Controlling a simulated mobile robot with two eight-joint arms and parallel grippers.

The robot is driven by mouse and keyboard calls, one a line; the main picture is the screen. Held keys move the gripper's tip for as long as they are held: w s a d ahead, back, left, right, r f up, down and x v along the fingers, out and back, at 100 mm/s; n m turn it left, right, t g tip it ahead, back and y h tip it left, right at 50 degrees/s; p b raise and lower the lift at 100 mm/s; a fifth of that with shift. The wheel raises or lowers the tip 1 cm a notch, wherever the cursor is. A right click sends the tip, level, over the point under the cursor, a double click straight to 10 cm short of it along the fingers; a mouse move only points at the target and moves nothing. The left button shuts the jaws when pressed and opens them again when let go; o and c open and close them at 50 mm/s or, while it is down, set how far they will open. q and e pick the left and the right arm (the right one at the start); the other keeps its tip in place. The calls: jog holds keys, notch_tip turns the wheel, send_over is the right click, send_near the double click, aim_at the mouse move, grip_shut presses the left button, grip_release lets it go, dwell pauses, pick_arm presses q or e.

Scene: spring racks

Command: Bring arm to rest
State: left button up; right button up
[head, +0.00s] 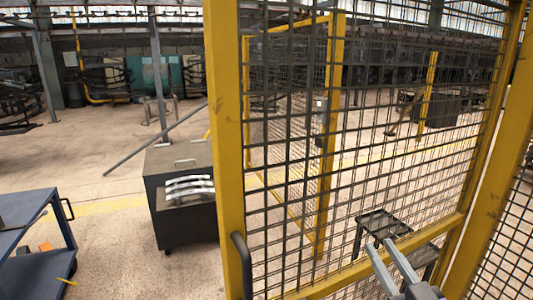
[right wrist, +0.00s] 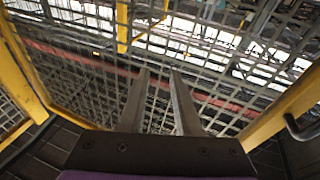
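My right gripper (head: 379,243) shows at the bottom right of the head view, in front of the yellow-framed mesh panel (head: 228,150). Its two grey fingers stand apart with nothing between them. In the right wrist view the gripper (right wrist: 159,72) also has its fingers parted and empty, pointing toward wire mesh (right wrist: 90,75). I cannot tell whether the fingertips touch the mesh. My left gripper is not in view.
A dark cabinet (head: 185,225) with curved silvery bars (head: 188,187) stands left of the panel. A blue cart (head: 35,215) is at the far left. A small dark table (head: 385,222) shows behind the mesh. Open floor (head: 110,245) lies between cart and cabinet.

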jog(key=s+d+f+m+g+h+p, duration=0.2)
jog(key=f+g+h, duration=0.15)
jog(key=f, duration=0.45)
jog(key=s+d+f+m+g+h+p, duration=0.15)
jog(key=f+g, duration=0.25)
jog(key=f, duration=0.5)
jog(key=s+a+f+g+y, duration=0.1)
jog(key=s+a+f+g, duration=0.2)
jog(key=s+f, duration=0.2)
jog(key=s+a+f+n+g+y+p, duration=0.1)
jog(key=s+a+f+g, duration=0.2)
jog(key=s+f, duration=0.2)
jog(key=shift+s+a+f+g+y, duration=0.3)
jog(key=shift+s+a+f+g, duration=0.1)
jog(key=shift+f, duration=0.2)
